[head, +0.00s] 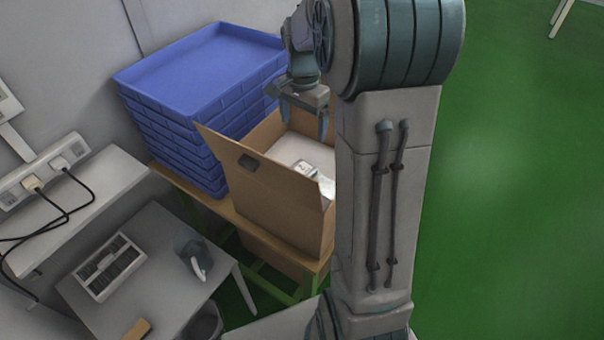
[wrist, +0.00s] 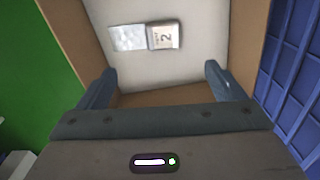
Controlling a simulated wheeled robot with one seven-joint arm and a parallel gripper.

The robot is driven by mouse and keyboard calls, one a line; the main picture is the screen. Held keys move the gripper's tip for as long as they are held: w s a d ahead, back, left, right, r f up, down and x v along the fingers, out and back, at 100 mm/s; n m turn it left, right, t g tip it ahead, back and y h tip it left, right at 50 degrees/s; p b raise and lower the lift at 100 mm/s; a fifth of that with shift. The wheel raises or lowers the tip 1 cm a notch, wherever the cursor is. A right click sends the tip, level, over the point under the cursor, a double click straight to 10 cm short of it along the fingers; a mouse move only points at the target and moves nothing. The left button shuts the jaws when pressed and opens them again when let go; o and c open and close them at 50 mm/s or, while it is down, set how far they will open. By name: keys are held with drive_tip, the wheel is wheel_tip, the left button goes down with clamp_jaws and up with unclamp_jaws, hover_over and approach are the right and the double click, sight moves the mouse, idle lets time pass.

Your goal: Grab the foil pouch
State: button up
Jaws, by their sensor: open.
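A shiny silvery flat piece that looks like the foil pouch (wrist: 128,38) lies on the pale floor of an open cardboard box (head: 277,205). A greyish packet marked "2" (wrist: 165,36) lies against its right side in the wrist view. In the head view the packet shows as a small labelled item (head: 305,168), and a bright piece (head: 327,186) beside it is partly hidden by my arm. My gripper (head: 304,126) is open and empty over the box's opening, above and apart from both items. Its two fingers also frame the wrist view (wrist: 159,70).
A stack of blue trays (head: 195,85) stands close to the box on the same wooden bench (head: 205,203). The box's walls and a raised flap surround the items.

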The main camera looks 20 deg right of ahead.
wheel_tip(320, 180, down, 3)
drive_tip(key=w+b, duration=0.1)
drive_tip(key=b, duration=0.1)
drive_tip(key=p, duration=0.1)
hover_over(304, 167)
drive_tip(key=f, duration=0.8)
drive_tip(key=shift+s+a+f, duration=0.1)
drive_tip(key=shift+a, duration=0.3)
drive_tip(key=shift+d+f+p, duration=0.15)
drive_tip(key=shift+f+p, duration=0.25)
drive_tip(key=shift+f, duration=0.15)
drive_tip(key=shift+d+f+p, duration=0.15)
drive_tip(key=shift+f+p, duration=0.15)
drive_tip(key=shift+f, duration=0.8)
drive_tip(key=shift+d+f+p, duration=0.15)
drive_tip(key=shift+f+p, duration=0.1)
drive_tip(key=shift+f, duration=0.8)
drive_tip(key=c, duration=1.1)
